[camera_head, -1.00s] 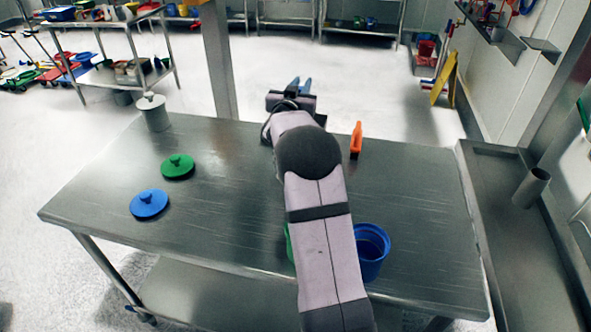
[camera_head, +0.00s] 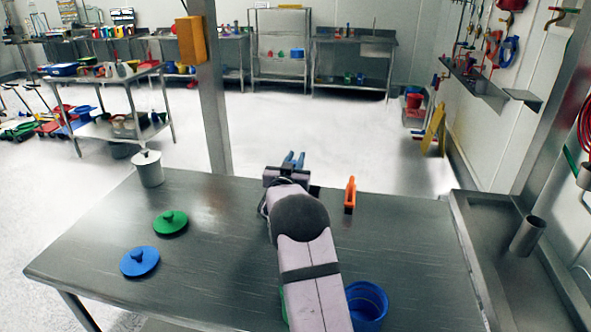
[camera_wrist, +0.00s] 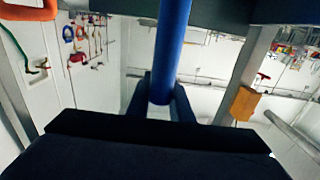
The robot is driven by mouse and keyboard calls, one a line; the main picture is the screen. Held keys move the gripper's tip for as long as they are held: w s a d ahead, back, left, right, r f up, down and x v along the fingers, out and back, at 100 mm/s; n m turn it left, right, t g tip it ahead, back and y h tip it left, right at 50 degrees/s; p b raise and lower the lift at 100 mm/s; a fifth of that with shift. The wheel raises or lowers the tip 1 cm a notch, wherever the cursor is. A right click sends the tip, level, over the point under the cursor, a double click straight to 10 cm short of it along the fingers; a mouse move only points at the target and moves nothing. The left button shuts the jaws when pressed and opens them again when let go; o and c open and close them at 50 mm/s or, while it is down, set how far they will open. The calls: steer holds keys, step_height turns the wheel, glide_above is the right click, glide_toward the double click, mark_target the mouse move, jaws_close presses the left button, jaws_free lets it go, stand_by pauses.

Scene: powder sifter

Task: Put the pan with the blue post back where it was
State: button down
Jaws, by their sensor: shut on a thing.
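My gripper (camera_wrist: 162,92) is shut on a blue post (camera_wrist: 172,50) in the wrist view. The post runs from the top edge of the picture down between the fingers. The pan that goes with this post cannot be made out. In the head view my gripper shows only from behind, at the table's far edge, with small blue prongs past the wrist. An orange upright piece (camera_head: 350,193) stands to its right near the far edge. It also shows in part at the top left of the wrist view (camera_wrist: 30,9).
The metal table (camera_head: 220,250) has free room at left-centre and right. On it are a blue lid (camera_head: 140,262), a green lid (camera_head: 170,223), a grey lidded pot (camera_head: 148,170) and a blue container (camera_head: 367,304). My arm partly hides something green.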

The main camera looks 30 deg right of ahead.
steer(key=shift+r, duration=0.1)
steer(key=shift+f+p, duration=0.35)
steer(key=shift+f, duration=1.45)
steer(key=c, duration=1.6)
jaws_free()
steer(key=shift+f, duration=0.2)
steer(key=shift+r, duration=0.1)
steer(key=b+v, duration=0.2)
steer(key=v, duration=1)
steer(key=shift+b, duration=0.4)
